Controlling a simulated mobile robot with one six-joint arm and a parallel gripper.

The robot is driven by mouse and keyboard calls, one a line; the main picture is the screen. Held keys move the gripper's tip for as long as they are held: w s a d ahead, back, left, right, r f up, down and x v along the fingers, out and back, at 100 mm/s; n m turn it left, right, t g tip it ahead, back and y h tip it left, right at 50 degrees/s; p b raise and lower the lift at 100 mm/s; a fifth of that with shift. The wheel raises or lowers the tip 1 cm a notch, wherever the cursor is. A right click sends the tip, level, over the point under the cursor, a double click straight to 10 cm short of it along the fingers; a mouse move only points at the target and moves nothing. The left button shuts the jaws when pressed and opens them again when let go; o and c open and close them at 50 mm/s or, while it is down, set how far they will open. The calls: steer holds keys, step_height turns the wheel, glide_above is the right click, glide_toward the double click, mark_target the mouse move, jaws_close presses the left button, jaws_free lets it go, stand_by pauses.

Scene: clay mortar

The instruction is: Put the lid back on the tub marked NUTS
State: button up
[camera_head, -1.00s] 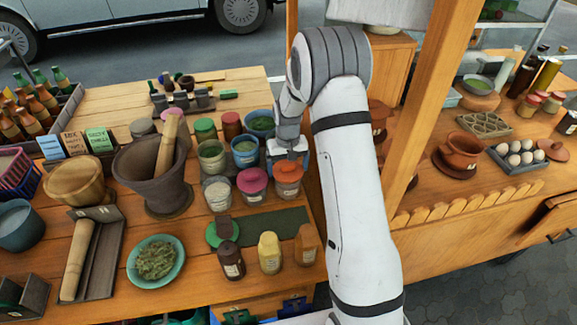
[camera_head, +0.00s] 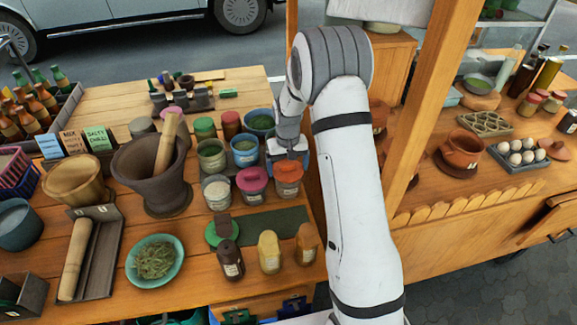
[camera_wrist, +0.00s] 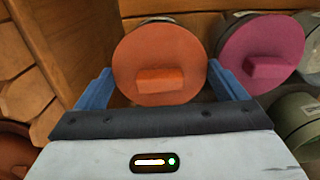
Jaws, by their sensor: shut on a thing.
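My gripper (camera_wrist: 162,78) has its two blue fingers on either side of a round orange lid (camera_wrist: 150,52) with a raised block handle, and is shut on it. In the head view the orange lid (camera_head: 289,171) sits at the top of a labelled tub (camera_head: 288,190); whether it is fully seated cannot be told. A tub with a pink lid (camera_head: 252,179) stands just left of it, and the pink lid shows right of my gripper in the wrist view (camera_wrist: 262,48). A green lid (camera_head: 222,237) lies by the dark mat. The tub labels are too small to read.
Open tubs with pale (camera_head: 217,194), green (camera_head: 211,157) and blue (camera_head: 244,152) bodies stand close by on the left. Several small bottles (camera_head: 269,251) stand in front of the dark mat (camera_head: 272,221). A wooden post (camera_head: 425,95) rises to the right of my arm.

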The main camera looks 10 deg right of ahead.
stand_by(0.3)
steer(key=o, duration=0.7)
steer(key=shift+c, duration=0.2)
steer(key=shift+r, duration=0.1)
steer(key=shift+r+p, duration=1.75)
steer(key=shift+r, duration=1.7)
jaws_close()
